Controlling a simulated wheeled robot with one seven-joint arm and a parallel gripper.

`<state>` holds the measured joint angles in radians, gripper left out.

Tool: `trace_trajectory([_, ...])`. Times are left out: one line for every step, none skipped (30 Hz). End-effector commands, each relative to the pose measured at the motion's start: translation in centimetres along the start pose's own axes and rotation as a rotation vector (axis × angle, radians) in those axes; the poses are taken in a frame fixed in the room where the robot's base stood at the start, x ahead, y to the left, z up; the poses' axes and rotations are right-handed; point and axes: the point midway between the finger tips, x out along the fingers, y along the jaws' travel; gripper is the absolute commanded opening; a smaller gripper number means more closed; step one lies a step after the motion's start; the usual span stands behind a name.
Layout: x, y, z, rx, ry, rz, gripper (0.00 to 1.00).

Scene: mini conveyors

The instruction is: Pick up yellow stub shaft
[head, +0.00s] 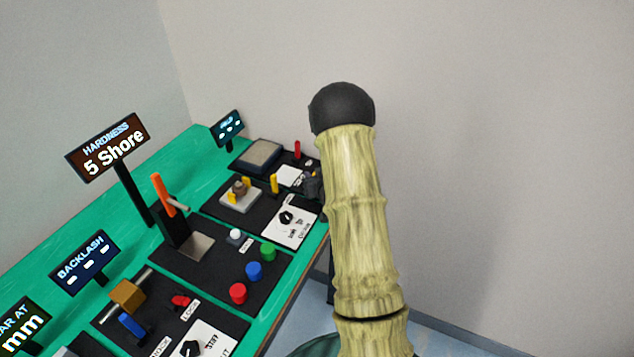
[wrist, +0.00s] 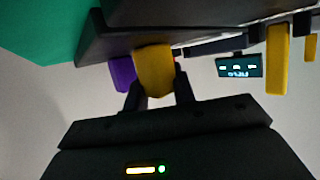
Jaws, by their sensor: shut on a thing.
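In the wrist view, the yellow stub shaft (wrist: 154,72) sits between the two fingers of my gripper (wrist: 159,92), which is shut on it. Its upper end in the picture meets the edge of a dark board, and I cannot tell whether they touch. In the head view, my gripper (head: 313,184) shows only as a small dark part at the far end of the bench, mostly hidden behind my arm. The held shaft is hidden there.
A purple piece (wrist: 122,74) stands close beside the shaft. A yellow post (wrist: 278,60) stands farther right. In the head view, a red post (head: 297,150) and a grey pad (head: 260,155) are near my gripper on the green bench (head: 170,160). An orange lever (head: 162,195) rises nearer.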

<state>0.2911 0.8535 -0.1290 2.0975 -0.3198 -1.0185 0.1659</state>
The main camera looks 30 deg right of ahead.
Motion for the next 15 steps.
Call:
trace_trajectory([0.0, 0.0, 0.0, 0.0, 0.0, 0.0, 0.02])
trace_trajectory([0.0, 0.0, 0.0, 0.0, 0.001, 0.0, 0.02])
trace_trajectory([0.0, 0.0, -0.1, 0.0, 0.001, 0.0, 0.02])
trace_trajectory([0.0, 0.0, -0.1, 0.0, 0.001, 0.0, 0.02])
trace_trajectory([-0.1, 0.0, -0.2, 0.0, 0.001, 0.0, 0.02])
trace_trajectory([-0.1, 0.0, -0.5, 0.0, 0.002, 0.0, 0.02])
trace_trajectory([-0.2, 0.0, -0.7, 0.0, 0.003, 0.0, 0.02])
trace_trajectory([-0.3, 0.0, -0.9, 0.0, 0.003, 0.0, 0.02])
trace_trajectory([-0.5, 0.0, -1.3, -0.001, 0.004, 0.001, 0.02])
trace_trajectory([-0.6, 0.0, -1.7, -0.001, 0.004, 0.001, 0.02])
trace_trajectory([-0.8, 0.0, -2.1, -0.001, 0.005, 0.001, 0.02])
trace_trajectory([-1.1, 0.0, -2.7, -0.001, 0.005, 0.001, 0.02])
trace_trajectory([-1.2, 0.0, -3.2, -0.001, 0.005, 0.001, 0.02])
trace_trajectory([-1.4, 0.0, -3.7, -0.002, 0.007, 0.0, 0.02])
trace_trajectory([-1.7, 0.0, -4.4, -0.001, 0.006, 0.0, 0.02])
